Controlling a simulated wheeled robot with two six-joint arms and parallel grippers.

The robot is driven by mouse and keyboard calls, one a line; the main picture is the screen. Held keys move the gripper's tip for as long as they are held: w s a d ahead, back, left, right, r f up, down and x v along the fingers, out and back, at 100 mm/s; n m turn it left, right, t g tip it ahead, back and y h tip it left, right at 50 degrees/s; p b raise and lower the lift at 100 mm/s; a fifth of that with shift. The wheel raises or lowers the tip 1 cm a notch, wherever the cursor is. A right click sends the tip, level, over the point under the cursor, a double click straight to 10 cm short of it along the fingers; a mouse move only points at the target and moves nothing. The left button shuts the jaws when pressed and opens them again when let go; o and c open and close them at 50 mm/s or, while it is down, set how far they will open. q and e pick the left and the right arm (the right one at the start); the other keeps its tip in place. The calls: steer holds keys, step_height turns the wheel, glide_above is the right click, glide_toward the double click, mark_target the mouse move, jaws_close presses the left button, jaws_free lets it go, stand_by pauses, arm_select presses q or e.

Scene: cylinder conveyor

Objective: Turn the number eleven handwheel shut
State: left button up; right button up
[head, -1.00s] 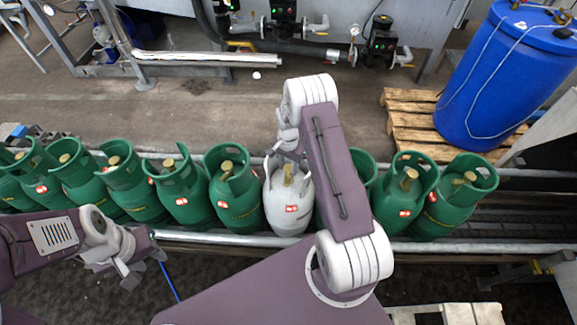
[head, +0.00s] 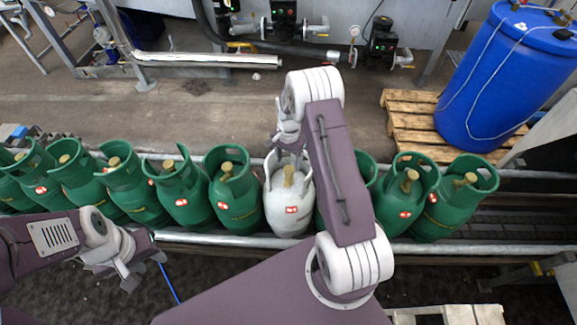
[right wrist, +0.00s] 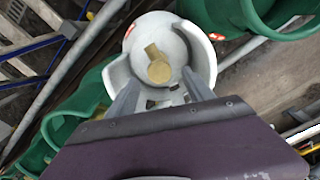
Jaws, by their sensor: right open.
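A white gas cylinder (head: 287,212) with a brass valve (head: 288,176) stands upright among green cylinders. Its red label is too small to read. My right gripper (head: 286,155) is over the white cylinder's top. In the right wrist view, its two grey fingers (right wrist: 160,84) are open and apart, pointing toward the brass valve (right wrist: 158,66) inside the white collar (right wrist: 201,52). Nothing shows clamped between them. My left gripper (head: 143,268) is at the lower left, in front of the row, empty, fingers apart. No number eleven is readable on any cylinder.
Green cylinders (head: 236,205) stand close on both sides of the white one, along the conveyor's front rail (head: 200,238). My right forearm hides one just right of it. A blue drum (head: 505,80) stands on a wooden pallet (head: 410,125) behind. Bare floor lies behind the row.

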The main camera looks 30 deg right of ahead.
step_height(320, 180, up, 5)
steer(key=shift+r, duration=0.15)
steer(key=shift+a, duration=0.1)
stand_by(0.3)
step_height(320, 180, up, 5)
steer(key=n+t, duration=0.1)
glide_above(288, 169)
steer(key=w+a, duration=0.2)
steer(key=a, duration=0.1)
steer(key=s+a+r+n, duration=0.2)
steer(key=s+a+r, duration=0.3)
steer(key=s, duration=0.1)
steer(key=s+a+f+n, duration=0.1)
steer(key=s+n, duration=0.3)
steer(key=s, duration=0.3)
steer(key=s+a+f+n, duration=0.1)
steer(key=s+a+n, duration=0.1)
steer(key=s+n, duration=0.2)
steer(key=shift+s+f+n, duration=0.25)
steer(key=shift+s+n, duration=0.05)
steer(key=shift+s, duration=1.6)
